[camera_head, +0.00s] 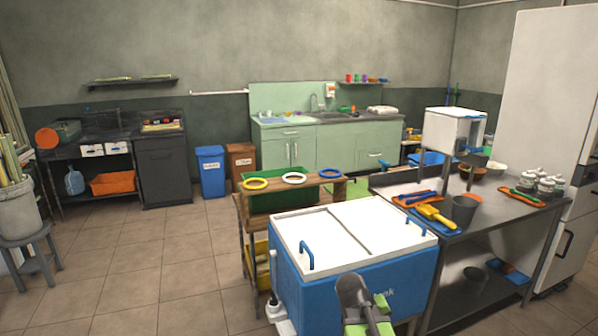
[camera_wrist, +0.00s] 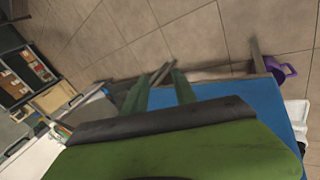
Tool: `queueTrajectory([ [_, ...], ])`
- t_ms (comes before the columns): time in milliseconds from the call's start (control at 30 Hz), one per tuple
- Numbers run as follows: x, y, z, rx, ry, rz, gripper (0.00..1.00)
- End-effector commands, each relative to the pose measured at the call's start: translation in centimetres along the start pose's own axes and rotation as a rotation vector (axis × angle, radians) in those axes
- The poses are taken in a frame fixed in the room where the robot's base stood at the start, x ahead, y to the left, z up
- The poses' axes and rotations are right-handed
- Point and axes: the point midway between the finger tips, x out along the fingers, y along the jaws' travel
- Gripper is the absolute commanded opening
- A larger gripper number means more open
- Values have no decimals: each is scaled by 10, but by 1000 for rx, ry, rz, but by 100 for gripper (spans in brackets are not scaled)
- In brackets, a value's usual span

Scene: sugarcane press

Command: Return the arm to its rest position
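My arm's dark and green end shows at the bottom centre of the head view, in front of the blue cooler (camera_head: 400,285) with white lids. In the wrist view, my gripper (camera_wrist: 160,76) has two dark green fingers standing apart with nothing held between them. A blue surface (camera_wrist: 240,95), which looks like the cooler's side, lies behind the fingers. The tiled floor shows past the fingertips. Whether my arm touches the cooler cannot be told.
A metal table (camera_head: 465,220) with tools and cups stands right of the cooler. A wooden stand (camera_head: 327,191) with coloured rings is behind it. A purple container (camera_wrist: 280,69) shows in the wrist view. A stool (camera_head: 34,241) stands far left. The tiled floor (camera_head: 150,260) at left is clear.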

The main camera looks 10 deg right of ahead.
Motion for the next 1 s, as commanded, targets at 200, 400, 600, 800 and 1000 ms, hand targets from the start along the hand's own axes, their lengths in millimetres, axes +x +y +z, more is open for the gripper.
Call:
queueTrajectory([
  [200,-37,-109,9,-51,-16,-250,33],
  [400,-76,-158,38,-9,-136,-529,33],
  [600,-126,-127,29,-9,-130,-520,33],
  [800,-178,-96,22,-9,-129,-519,33],
  [1000,-202,-83,18,-9,-129,-519,33],
])
